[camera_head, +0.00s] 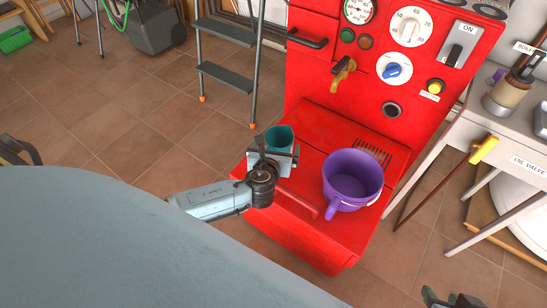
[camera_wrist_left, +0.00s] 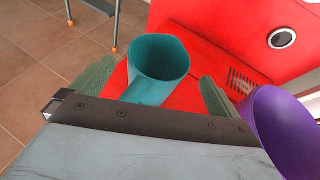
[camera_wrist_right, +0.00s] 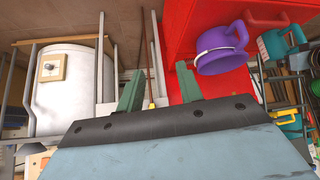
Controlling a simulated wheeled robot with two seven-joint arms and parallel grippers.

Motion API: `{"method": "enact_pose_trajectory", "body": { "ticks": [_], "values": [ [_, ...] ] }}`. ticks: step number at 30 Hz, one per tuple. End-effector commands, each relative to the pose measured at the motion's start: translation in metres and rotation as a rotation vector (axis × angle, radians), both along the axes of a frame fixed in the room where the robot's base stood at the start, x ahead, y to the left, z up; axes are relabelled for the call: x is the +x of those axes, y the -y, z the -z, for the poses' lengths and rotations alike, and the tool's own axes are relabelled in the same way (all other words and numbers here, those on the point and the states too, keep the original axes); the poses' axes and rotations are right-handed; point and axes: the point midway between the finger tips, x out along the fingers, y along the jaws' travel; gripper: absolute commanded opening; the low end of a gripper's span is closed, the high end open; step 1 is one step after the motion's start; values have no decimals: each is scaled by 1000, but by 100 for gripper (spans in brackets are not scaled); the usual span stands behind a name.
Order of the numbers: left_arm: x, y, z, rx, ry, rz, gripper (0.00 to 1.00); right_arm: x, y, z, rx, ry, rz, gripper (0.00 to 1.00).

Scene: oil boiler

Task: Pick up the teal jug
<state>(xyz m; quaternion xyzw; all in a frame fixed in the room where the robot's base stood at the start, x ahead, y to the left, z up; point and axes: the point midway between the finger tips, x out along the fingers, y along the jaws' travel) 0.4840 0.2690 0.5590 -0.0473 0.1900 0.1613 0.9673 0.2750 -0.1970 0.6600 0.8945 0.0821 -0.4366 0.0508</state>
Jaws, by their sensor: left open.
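The teal jug (camera_head: 280,138) stands on the red ledge of the boiler, left of a purple jug (camera_head: 352,176). In the left wrist view the teal jug (camera_wrist_left: 160,58) sits between the two green fingers, its mouth facing up and its handle toward my gripper. My left gripper (camera_head: 272,152) is open around the jug; a gap shows on the right side, and I cannot tell whether a finger touches it. My right gripper (camera_head: 452,298) is at the bottom right of the head view. In the right wrist view its fingers (camera_wrist_right: 158,90) are apart with nothing between them.
The red boiler (camera_head: 330,95) rises behind the ledge, with a yellow tap (camera_head: 343,70), knobs and a switch. The purple jug stands close on the right. A grey table (camera_head: 490,120) is at the right. A step ladder (camera_head: 226,75) stands at the back left.

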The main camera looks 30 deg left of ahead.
Motion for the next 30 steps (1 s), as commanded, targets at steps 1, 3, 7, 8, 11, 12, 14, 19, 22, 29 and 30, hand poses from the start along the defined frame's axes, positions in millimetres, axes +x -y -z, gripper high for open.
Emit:
{"method": "enact_pose_trajectory", "body": {
  "ticks": [1, 3, 7, 8, 11, 12, 14, 19, 22, 29, 30],
  "values": [
    [3, -1, 2, 1, 2, 0, 100, 7, -3, -2, 11, 47, -5, 36],
    [7, -3, 4, 0, 1, -1, 100, 17, -8, -9, 27, 115, -11, 36],
    [14, -6, 8, 1, 1, -1, 100, 34, -16, -24, 60, 242, -23, 36],
    [16, -6, 8, 0, 2, -1, 100, 38, -18, -28, 67, 272, -25, 36],
    [22, -8, 11, -1, 1, 0, 100, 48, -24, -41, 90, 361, -32, 36],
    [23, -9, 11, -1, 0, 0, 100, 51, -25, -45, 98, 391, -36, 36],
    [26, -10, 12, -1, 0, -1, 100, 55, -27, -51, 107, 428, -38, 36],
    [29, -11, 13, 0, 0, 0, 100, 59, -30, -59, 121, 480, -42, 36],
    [29, -11, 12, 0, 0, 0, 100, 59, -30, -60, 122, 483, -42, 36],
    [29, -10, 13, -1, 0, 0, 86, 59, -30, -60, 121, 482, -42, 36],
    [29, -10, 13, -1, 0, 0, 80, 59, -30, -60, 121, 481, -42, 36]
  ]
}}
